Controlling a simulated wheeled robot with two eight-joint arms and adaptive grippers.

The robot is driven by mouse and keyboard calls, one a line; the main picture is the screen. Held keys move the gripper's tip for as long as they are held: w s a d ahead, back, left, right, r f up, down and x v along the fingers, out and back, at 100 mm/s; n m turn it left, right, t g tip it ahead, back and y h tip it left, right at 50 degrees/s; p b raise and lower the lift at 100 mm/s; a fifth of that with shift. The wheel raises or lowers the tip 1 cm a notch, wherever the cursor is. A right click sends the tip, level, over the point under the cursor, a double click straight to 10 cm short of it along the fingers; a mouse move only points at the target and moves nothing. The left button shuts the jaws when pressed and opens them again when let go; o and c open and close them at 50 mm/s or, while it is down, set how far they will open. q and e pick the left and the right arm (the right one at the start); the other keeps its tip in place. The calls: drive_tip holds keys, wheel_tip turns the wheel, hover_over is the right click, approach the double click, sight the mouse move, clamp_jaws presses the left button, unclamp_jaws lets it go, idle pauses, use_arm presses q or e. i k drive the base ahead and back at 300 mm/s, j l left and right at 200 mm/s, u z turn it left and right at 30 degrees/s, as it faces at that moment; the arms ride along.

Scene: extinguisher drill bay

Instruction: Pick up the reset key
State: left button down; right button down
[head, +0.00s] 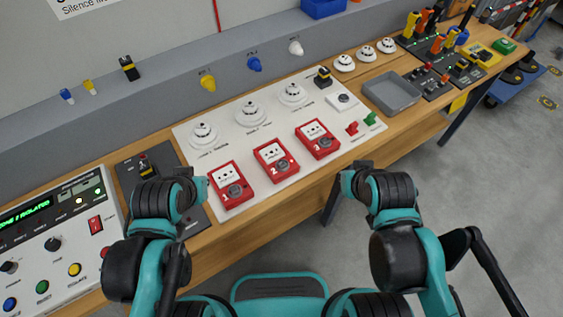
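I cannot make out for certain which item is the reset key. Small candidates are a red piece (352,129) and a green piece (370,118) at the right end of the white panel (240,122), and a black switch-like piece with a yellow mark (322,77) at its back edge. My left gripper (199,188) is over the bench's front part, left of the first red call point (231,186). My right gripper (349,178) is by the bench's front edge, below the third call point (317,139). The fingers of both are too hidden to read. No held object shows.
A second red call point (276,161) and several white detectors (252,114) crowd the panel. A grey tray (392,92) stands to its right. An alarm console (60,245) fills the left end. A grey ledge (150,104) with coloured plugs runs behind. Open floor lies right.

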sight(353, 127)
drive_tip(key=l+u, duration=0.4)
drive_tip(key=l, duration=0.15)
drive_tip(key=l+u, duration=0.45)
drive_tip(key=l, duration=0.15)
drive_tip(key=i, duration=0.05)
